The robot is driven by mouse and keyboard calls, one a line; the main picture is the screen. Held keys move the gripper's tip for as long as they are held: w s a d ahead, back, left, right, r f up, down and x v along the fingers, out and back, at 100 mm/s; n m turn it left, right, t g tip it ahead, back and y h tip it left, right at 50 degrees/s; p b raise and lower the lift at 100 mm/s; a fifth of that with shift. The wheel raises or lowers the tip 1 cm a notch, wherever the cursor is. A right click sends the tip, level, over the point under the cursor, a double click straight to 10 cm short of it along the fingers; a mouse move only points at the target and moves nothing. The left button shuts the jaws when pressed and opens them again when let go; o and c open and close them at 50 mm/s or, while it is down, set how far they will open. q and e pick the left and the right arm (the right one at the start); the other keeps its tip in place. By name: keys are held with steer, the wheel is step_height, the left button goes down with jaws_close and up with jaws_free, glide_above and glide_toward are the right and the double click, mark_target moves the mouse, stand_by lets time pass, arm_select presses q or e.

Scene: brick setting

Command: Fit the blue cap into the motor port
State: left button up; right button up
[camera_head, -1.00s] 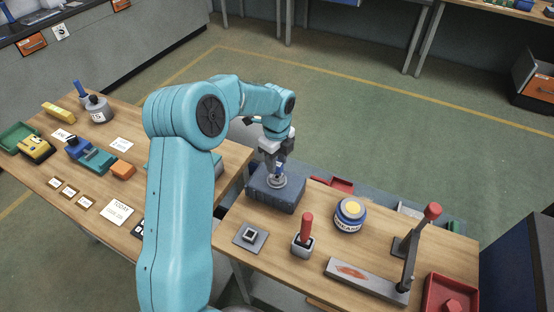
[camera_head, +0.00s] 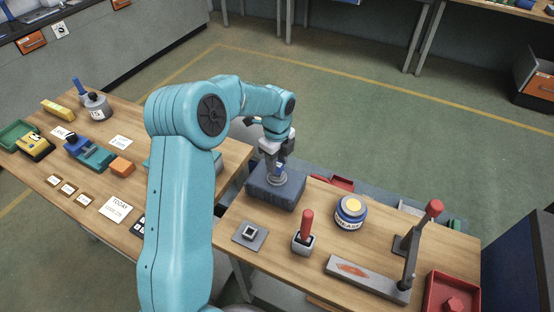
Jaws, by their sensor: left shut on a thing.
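My left gripper (camera_head: 277,158) points down over the dark blue-grey block (camera_head: 262,192) on the right table. It is shut on a small blue cap (camera_head: 279,168), which is mostly hidden between the fingers. A round grey metal port (camera_head: 276,179) sits on top of the block, directly under the cap. The cap is at the port's opening; I cannot tell how deep it sits. My right gripper is not in view.
On the right table stand a grease tin (camera_head: 351,212), a red-handled tool in a holder (camera_head: 304,234), a square grey plate (camera_head: 250,235), a lever press (camera_head: 370,275) and a red tray (camera_head: 452,294). The left table holds labels and several small parts.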

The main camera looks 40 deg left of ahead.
arm_select(q)
steer(key=shift+f+b, duration=0.4)
steer(key=shift+f, duration=0.3)
steer(key=o, duration=1.5)
steer(key=shift+o, duration=0.2)
steer(key=shift+r, duration=0.1)
steer(key=shift+r+p, duration=2.4)
steer(key=shift+r, duration=0.65)
steer(key=shift+f, duration=0.1)
steer(key=shift+s, duration=0.15)
